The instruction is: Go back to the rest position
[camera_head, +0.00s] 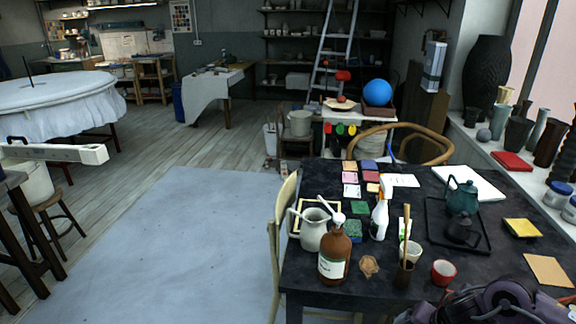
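A dark, purple-grey mechanical part (500,301) at the bottom right edge looks like part of my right arm. It is cut off by the frame and overlaps the near right corner of the dark table (395,285). Its fingers cannot be made out, so I cannot tell whether that gripper is open or shut or holds anything.
The table bears a brown bottle (334,254), white pitcher (313,232), spray bottle (380,216), red cup (443,272) and teal teapot (462,197). A wooden chair (275,262) stands at its left. Open floor (180,240) lies further left. Vases line the right sill.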

